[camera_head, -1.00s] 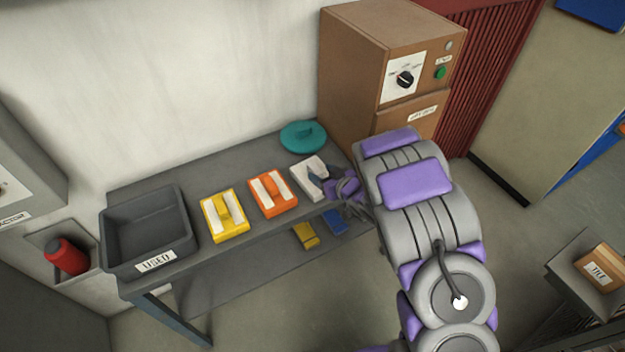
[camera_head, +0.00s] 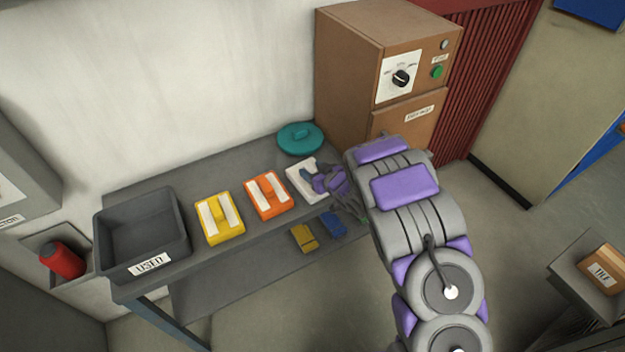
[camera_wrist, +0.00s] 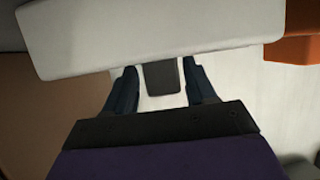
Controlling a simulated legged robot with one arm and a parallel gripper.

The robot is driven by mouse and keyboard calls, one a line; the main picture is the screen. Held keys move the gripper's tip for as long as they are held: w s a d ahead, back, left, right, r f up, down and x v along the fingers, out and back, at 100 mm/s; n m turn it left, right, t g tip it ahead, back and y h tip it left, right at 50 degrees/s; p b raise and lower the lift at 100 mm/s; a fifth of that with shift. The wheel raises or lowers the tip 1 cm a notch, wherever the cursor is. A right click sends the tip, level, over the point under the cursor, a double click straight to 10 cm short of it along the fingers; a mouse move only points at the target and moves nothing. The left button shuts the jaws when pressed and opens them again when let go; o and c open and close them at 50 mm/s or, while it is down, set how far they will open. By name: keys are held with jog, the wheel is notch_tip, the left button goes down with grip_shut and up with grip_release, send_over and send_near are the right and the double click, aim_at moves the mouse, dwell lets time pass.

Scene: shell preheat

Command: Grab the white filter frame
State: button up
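The white filter frame (camera_head: 299,178) lies on the grey bench, right of the orange one in the head view. In the wrist view the white frame (camera_wrist: 150,35) fills the top, with a grey handle (camera_wrist: 162,78) standing out from it. My gripper (camera_head: 314,178) is at the frame's right part, and my arm hides some of it. In the wrist view my gripper's dark fingers (camera_wrist: 160,78) are apart, one on each side of the handle. Slim gaps show beside the handle, so the fingers do not look closed on it.
The orange frame (camera_head: 266,195) and yellow frame (camera_head: 219,218) lie to the left, then a grey bin (camera_head: 150,262) marked USED. A teal lid (camera_head: 301,138) lies behind. The brown cabinet (camera_head: 350,85) stands close at the back right. Yellow and blue blocks lie on the lower shelf.

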jog(key=shift+c, duration=1.4)
jog(key=shift+a, duration=0.4)
jog(key=c, duration=0.5)
jog(key=shift+f, duration=0.1)
grip_shut()
jog(key=shift+d, duration=0.15)
